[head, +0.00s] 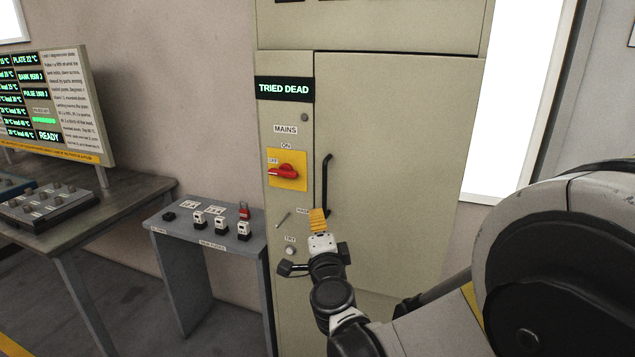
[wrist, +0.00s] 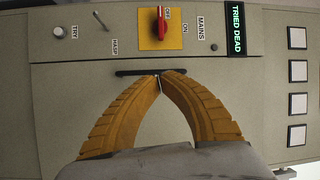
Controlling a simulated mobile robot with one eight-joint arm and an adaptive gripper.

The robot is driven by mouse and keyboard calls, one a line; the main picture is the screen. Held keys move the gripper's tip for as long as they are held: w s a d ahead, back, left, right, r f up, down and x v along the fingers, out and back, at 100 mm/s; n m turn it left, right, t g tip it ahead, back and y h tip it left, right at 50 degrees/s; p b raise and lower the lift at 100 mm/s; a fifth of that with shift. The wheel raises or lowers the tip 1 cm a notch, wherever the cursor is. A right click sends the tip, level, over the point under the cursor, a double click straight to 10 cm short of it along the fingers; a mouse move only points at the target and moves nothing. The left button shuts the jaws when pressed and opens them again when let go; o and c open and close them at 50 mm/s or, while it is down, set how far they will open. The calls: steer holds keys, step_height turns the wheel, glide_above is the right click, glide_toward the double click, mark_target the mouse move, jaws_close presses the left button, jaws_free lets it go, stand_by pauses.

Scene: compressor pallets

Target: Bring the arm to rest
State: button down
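My gripper (head: 318,216) is in front of the beige cabinet (head: 400,130), near the lower end of its black door handle (head: 326,180). In the wrist view, its two yellow ridged fingers (wrist: 159,78) meet at the tips, with nothing seen held between them. The black handle (wrist: 130,72) shows just beyond the tips there; I cannot tell the exact gap. My arm reaches in from the lower right of the head view, extended toward the cabinet.
The cabinet has a red mains switch (head: 284,171) on a yellow plate, lying horizontal, and a "TRIED DEAD" display (head: 284,88). A small grey table (head: 170,235) with several small devices and a red padlock (head: 244,210) stands left. A workbench (head: 95,210) is farther left.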

steer(key=s+d+r+n+g+y, duration=0.3)
steer(key=s+r+n+g+y, duration=0.1)
steer(key=s+n, duration=0.65)
steer(key=s+d+f+n+g+h, duration=0.2)
steer(key=s+d+f+g+h, duration=0.1)
steer(key=s+d+f, duration=0.3)
steer(key=s+d+f+n+g+h, duration=0.2)
steer(key=s+d+f, duration=0.4)
steer(key=s+d, duration=0.4)
steer(key=s+g+h, duration=0.1)
steer(key=s+g, duration=0.1)
steer(key=s, duration=0.2)
steer(key=shift+s+a, duration=0.1)
